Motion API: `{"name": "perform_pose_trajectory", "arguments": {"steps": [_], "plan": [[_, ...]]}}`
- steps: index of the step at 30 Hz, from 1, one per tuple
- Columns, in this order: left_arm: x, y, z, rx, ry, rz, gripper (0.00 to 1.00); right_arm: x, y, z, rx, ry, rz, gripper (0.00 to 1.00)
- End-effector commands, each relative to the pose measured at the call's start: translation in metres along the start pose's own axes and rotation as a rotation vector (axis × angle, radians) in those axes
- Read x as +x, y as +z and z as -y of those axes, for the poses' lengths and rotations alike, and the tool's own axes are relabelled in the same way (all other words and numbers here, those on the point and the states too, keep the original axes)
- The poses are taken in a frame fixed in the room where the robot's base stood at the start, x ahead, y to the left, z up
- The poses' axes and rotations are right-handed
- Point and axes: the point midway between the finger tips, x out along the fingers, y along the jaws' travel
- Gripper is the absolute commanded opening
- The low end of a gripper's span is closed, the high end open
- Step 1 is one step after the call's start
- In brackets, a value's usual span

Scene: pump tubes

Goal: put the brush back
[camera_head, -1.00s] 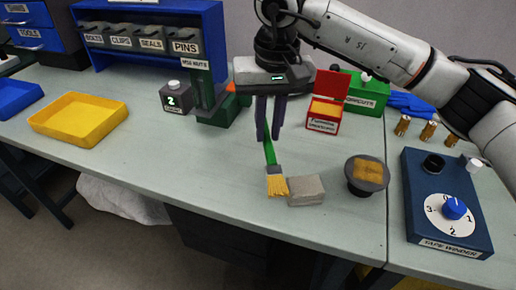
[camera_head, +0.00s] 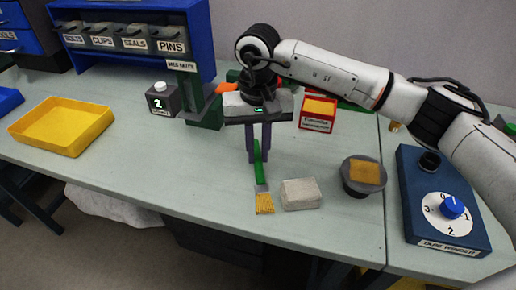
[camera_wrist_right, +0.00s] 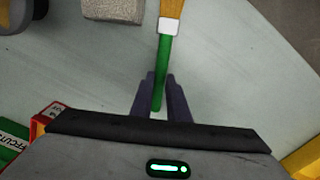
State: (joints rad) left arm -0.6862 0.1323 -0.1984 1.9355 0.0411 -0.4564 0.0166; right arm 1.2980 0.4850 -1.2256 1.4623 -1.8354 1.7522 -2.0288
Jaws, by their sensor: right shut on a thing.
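The brush has a green handle, a light ferrule and yellow bristles. In the head view the brush (camera_head: 261,180) points its bristles toward the front edge of the table. In the wrist view the brush (camera_wrist_right: 163,60) runs up from between the fingers, bristles at the top edge. My right gripper (camera_head: 259,158) comes down from above and is shut on the green handle; it also shows in the wrist view (camera_wrist_right: 161,92). I cannot tell whether the brush touches the table. My left gripper is not in view.
A grey block (camera_head: 300,194) lies just right of the bristles. A round pot with a tan top (camera_head: 362,175) and a blue tape winder (camera_head: 445,205) stand farther right. A green stand (camera_head: 205,108) is behind left, and a yellow tray (camera_head: 62,125) is at left.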

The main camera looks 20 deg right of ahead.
Motion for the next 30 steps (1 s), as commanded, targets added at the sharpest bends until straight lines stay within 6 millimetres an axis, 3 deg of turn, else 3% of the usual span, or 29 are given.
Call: {"name": "perform_pose_trajectory", "arguments": {"steps": [3,4,7,19,30], "plan": [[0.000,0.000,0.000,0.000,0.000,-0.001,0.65,0.000,0.000,0.000,0.001,0.001,0.000,0.00],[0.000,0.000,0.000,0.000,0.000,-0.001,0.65,0.001,0.000,0.000,0.001,0.001,0.000,0.18],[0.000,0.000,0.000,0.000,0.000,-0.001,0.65,0.000,0.000,0.000,0.001,0.001,0.000,0.34],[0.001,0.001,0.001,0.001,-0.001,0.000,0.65,-0.008,-0.001,0.000,0.001,0.001,-0.002,0.34],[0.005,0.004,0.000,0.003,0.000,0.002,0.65,-0.082,-0.001,0.000,0.001,-0.001,-0.005,0.34]]}}
